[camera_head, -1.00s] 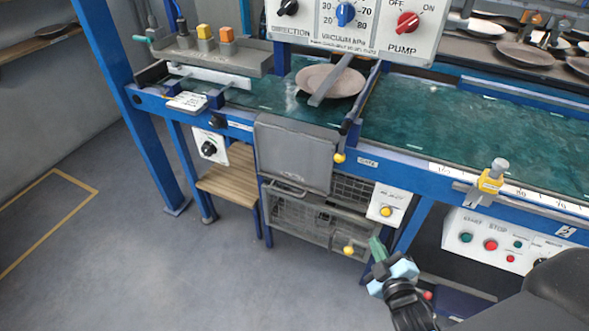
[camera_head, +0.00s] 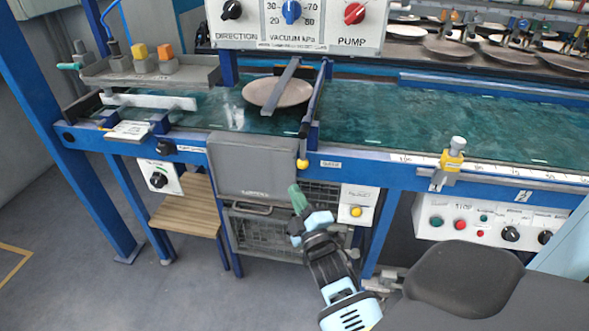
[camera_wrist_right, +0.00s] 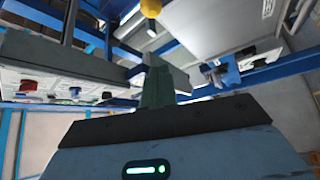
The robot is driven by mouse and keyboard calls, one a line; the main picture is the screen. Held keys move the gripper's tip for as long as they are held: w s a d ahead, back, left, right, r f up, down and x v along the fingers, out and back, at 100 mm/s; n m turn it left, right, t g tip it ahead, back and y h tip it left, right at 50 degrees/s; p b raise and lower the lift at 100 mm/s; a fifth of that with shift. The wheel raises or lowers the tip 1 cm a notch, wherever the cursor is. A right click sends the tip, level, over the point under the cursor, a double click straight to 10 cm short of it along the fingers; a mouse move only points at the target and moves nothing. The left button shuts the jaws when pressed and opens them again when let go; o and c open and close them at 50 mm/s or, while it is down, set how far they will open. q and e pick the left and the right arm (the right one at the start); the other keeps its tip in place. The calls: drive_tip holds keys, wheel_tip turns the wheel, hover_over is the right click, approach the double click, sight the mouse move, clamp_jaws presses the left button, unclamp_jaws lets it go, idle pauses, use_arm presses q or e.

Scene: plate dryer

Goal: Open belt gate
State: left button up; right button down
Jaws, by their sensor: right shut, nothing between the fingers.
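The belt gate (camera_head: 315,105) is a dark bar lying across the green belt (camera_head: 420,112), with a yellow ball knob (camera_head: 302,163) at its front end over the blue rail. A small label sits on the rail right of the knob. My right gripper (camera_head: 298,198) is shut and empty, its green fingers pointing up, just below the knob and in front of the grey panel (camera_head: 252,165). In the right wrist view a yellow knob (camera_wrist_right: 151,8) shows at the top edge, beyond the shut fingers (camera_wrist_right: 157,85) and apart from them. My left gripper is out of view.
A brown plate (camera_head: 262,92) lies on the belt left of the gate, with a grey bar over it. The control box (camera_head: 290,28) hangs above. A wire basket (camera_head: 262,232) and wooden step (camera_head: 187,208) are below. A yellow clamp (camera_head: 452,160) sits on the right rail.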

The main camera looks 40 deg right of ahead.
drive_tip(key=shift+w, duration=0.1)
drive_tip(key=shift+w+d+r+p, duration=0.1)
drive_tip(key=shift+w+d+r, duration=0.05)
drive_tip(key=shift+w+d, duration=0.95)
drive_tip(key=shift+w+d+r+p, duration=0.15)
drive_tip(key=shift+w+d, duration=0.7)
drive_tip(key=shift+w, duration=0.4)
drive_tip(key=shift+w+d+r+p, duration=0.1)
drive_tip(key=shift+w+d+r, duration=0.05)
drive_tip(key=shift+w+d, duration=0.95)
drive_tip(key=shift+w+a, duration=0.1)
drive_tip(key=shift+a, duration=0.05)
drive_tip(key=shift+s+d+n+y+p, duration=0.2)
drive_tip(key=shift+n+y+p, duration=0.15)
drive_tip(key=shift+p, duration=0.2)
